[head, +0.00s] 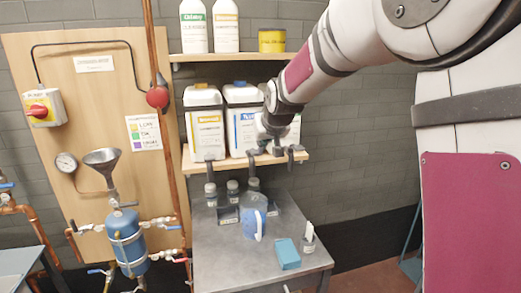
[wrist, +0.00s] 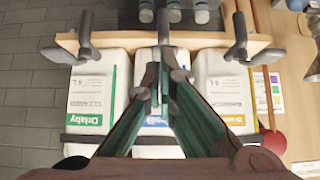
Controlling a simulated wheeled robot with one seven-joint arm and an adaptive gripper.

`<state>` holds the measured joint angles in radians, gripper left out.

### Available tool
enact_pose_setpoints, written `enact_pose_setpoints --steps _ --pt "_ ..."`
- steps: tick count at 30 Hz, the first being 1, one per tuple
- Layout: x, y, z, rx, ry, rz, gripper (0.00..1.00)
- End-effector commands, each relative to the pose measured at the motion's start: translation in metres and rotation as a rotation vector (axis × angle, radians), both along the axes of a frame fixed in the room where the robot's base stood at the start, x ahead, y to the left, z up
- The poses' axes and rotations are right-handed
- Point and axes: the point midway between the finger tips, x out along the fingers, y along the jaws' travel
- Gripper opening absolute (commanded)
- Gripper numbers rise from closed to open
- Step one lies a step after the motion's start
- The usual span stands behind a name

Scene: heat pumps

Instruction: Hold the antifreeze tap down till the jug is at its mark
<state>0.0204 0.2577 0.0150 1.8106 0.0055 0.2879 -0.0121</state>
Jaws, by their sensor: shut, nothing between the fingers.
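Three white canisters stand in a row on a wooden shelf: one with an orange label (head: 206,120), one with a blue label (head: 243,118), and one with a green label (wrist: 88,95), mostly hidden behind my arm in the head view. Each has a dark tap; the middle tap (wrist: 163,28) is on the blue-label canister. I cannot read which holds antifreeze. My gripper (wrist: 164,75) is shut and empty in front of the middle canister, close to its tap; contact is unclear. A blue jug (head: 254,222) stands on the grey table below the middle tap. Its mark and level are not readable.
Small grey-capped bottles (head: 211,193) stand at the table's back. A light blue box (head: 287,254) and a small white-topped container (head: 308,237) are at its front right. A board with pipes, funnel (head: 102,158) and blue vessel (head: 127,243) stands left.

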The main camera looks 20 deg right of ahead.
Motion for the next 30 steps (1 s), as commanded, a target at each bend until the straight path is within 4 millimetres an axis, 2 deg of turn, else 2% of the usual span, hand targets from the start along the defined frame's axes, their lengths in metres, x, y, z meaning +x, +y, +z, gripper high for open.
enact_pose_setpoints --steps 6,12,30 --pt "-0.031 0.0 0.033 0.0 -0.003 0.0 0.0" --pt "-0.049 0.0 0.049 0.001 -0.001 -0.001 0.0" --pt "-0.053 0.0 0.053 0.0 0.0 0.0 0.0"
